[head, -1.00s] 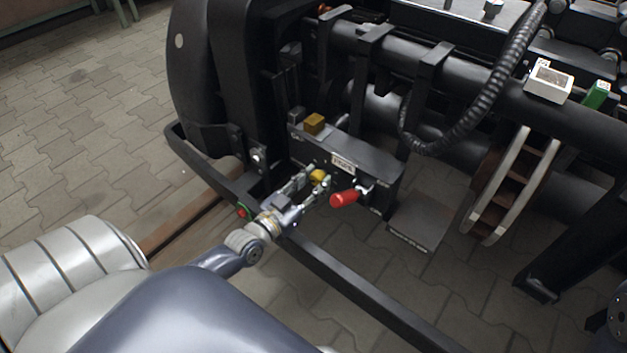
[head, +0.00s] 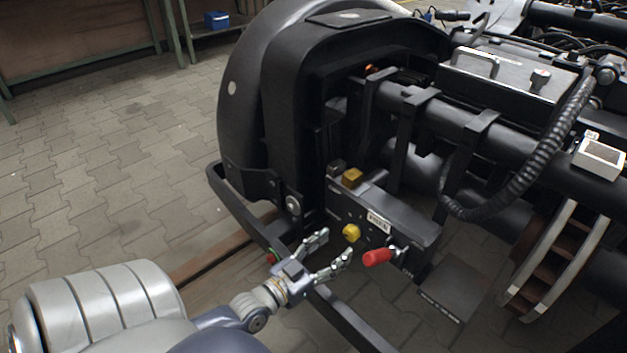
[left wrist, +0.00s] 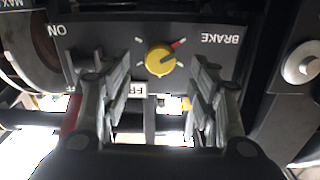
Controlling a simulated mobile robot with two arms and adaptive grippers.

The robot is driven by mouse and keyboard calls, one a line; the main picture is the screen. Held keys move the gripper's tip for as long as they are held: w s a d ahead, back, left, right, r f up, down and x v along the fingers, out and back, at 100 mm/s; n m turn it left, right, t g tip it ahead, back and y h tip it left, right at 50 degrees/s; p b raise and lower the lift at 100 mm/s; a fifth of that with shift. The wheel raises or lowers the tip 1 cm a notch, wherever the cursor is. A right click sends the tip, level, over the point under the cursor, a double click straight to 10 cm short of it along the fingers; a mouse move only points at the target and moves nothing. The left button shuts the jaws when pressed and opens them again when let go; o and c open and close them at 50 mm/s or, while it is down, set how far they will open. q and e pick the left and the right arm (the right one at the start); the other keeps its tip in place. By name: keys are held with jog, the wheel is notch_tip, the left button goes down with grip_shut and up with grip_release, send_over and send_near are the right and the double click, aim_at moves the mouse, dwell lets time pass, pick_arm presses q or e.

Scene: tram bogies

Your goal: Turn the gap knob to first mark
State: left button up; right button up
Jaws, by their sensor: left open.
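The gap knob is a round yellow knob (head: 351,232) on the front of a dark box (head: 410,228) on the bogie. It shows face-on in the left wrist view (left wrist: 160,60), with a red line at its upper right edge and short white marks around it. My left gripper (head: 336,242) is open, just in front of the knob and apart from it. In the left wrist view its two fingers (left wrist: 158,92) stand left and right of the knob with clear gaps, holding nothing. My right gripper is not in view.
A red-handled lever (head: 378,257) sticks out close right of the knob. A yellow-brown block (head: 352,177) sits on top of the box. A black frame bar (head: 340,318) runs below my left gripper. Paved floor (head: 110,150) lies free at left.

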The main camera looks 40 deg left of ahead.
pick_arm(q)
jog(key=s, duration=0.6)
jog(key=shift+s+a, duration=0.25)
dwell(0.3)
